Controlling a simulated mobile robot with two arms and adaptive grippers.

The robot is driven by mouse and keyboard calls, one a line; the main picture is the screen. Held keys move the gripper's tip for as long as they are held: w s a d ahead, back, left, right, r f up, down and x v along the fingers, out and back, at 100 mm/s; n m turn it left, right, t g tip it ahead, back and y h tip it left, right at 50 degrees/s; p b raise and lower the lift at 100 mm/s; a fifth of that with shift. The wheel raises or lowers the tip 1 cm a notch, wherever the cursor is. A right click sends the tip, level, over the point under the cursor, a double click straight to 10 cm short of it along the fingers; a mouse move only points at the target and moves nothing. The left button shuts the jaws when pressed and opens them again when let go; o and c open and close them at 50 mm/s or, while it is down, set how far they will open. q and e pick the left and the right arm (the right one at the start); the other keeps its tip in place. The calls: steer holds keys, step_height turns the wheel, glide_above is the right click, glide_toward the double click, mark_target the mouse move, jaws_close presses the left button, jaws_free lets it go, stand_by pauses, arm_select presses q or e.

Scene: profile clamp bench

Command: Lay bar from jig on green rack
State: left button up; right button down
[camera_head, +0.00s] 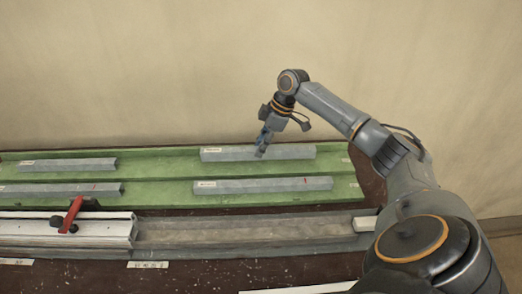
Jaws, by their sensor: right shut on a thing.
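My right gripper (263,146) is shut on a grey bar (225,155) at the back right of the green rack (155,178). The bar lies lengthwise along the rack's rear lane; I cannot tell whether it rests fully on the rack. The fingertips cover a small part of the bar near its middle. The jig (240,230), a long grey channel, lies in front of the rack. The right part of its channel is empty. A red clamp (72,214) sits on the jig's left part. My left gripper is not in view.
Other grey bars lie on the rack: one at the back left (68,165), one at the front left (60,189) and one at the front right (262,186). White labels lie along the dark table's front. A plain wall stands behind.

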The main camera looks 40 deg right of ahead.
step_height(320, 180, down, 2)
steer(key=shift+f, duration=0.1)
steer(key=c, duration=1.1)
jaws_free()
steer(key=shift+s, duration=0.1)
steer(key=v, duration=1.2)
steer(key=shift+a, duration=0.1)
